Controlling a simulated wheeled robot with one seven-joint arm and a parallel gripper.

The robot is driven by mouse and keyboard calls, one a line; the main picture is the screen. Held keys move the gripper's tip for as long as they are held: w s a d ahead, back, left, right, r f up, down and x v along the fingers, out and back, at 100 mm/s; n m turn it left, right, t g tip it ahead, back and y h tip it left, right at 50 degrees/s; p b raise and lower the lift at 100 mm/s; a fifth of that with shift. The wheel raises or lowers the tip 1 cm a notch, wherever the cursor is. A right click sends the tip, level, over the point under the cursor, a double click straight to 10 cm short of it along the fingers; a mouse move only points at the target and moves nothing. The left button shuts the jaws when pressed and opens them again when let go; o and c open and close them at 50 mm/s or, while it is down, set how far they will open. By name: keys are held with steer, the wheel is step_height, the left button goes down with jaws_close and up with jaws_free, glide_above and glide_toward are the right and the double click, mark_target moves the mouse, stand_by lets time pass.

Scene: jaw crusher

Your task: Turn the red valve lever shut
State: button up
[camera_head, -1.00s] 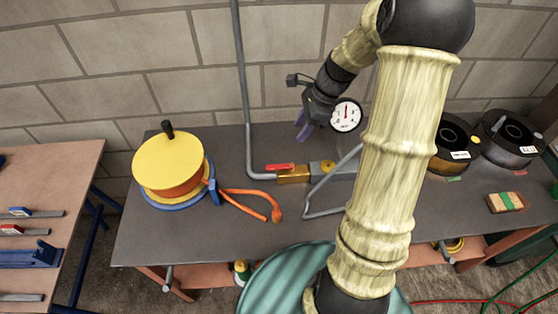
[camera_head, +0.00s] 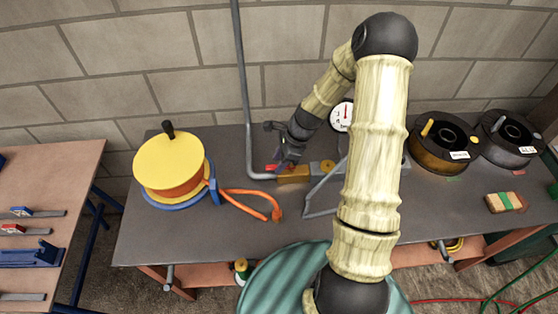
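The red valve lever (camera_head: 271,168) lies along the top of the brass valve body (camera_head: 293,175), which sits in a grey pipe run on the dark bench. Only the lever's left end shows clearly; my gripper covers the rest. My gripper (camera_head: 287,166) points down at the lever from above and behind, with its fingers at or just over it. I cannot tell whether the fingers touch the lever, or how far apart they are.
A white pressure gauge (camera_head: 342,115) stands just right of my wrist. A bent grey pipe (camera_head: 325,188) rises to the right of the valve. A yellow-topped reel (camera_head: 170,163) with an orange hose (camera_head: 248,193) sits left. Two dark spools (camera_head: 442,142) stand at the right.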

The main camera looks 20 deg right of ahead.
steer(key=shift+a+f, duration=0.1)
steer(key=shift+f, duration=0.25)
jaws_close()
